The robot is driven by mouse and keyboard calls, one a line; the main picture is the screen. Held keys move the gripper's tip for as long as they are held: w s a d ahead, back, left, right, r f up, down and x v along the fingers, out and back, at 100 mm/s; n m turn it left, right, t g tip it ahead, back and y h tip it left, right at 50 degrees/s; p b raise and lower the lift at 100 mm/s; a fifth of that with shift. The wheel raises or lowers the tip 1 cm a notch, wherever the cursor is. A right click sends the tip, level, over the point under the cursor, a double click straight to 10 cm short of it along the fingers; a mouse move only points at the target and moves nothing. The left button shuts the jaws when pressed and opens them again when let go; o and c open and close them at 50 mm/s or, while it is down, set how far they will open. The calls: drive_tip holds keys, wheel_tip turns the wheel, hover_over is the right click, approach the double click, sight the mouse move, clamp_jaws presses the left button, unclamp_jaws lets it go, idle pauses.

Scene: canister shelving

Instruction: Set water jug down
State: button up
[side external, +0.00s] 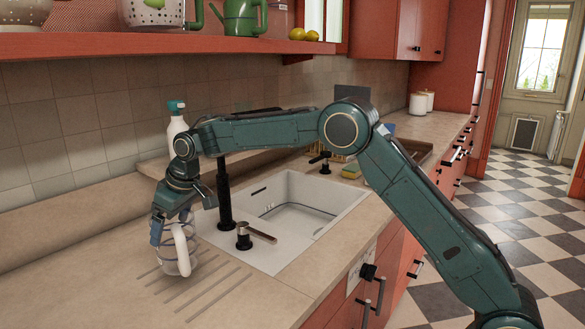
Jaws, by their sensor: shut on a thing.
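The water jug (170,251) is a clear vessel with a thick white handle, at the lower left in the side external view. It is upright, at the grooved drainboard left of the sink. My gripper (168,232) points down and is shut on the jug at its upper part. The fingers partly cover the jug. I cannot tell whether its base touches the counter.
The white sink (325,197) with a black tap (224,195) lies right of the jug. A spray bottle (177,130) stands behind my wrist. A red shelf (150,44) overhangs the back. The counter (60,285) left of the jug is clear.

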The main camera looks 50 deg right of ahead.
drive_tip(key=shift+f, duration=1.35)
drive_tip(key=shift+f, duration=0.15)
drive_tip(key=o, duration=0.9)
drive_tip(key=v, duration=1.1)
drive_tip(key=shift+s+r, duration=0.15)
drive_tip(key=shift+r, duration=0.2)
drive_tip(key=shift+s+r, duration=0.15)
drive_tip(key=shift+r, duration=0.1)
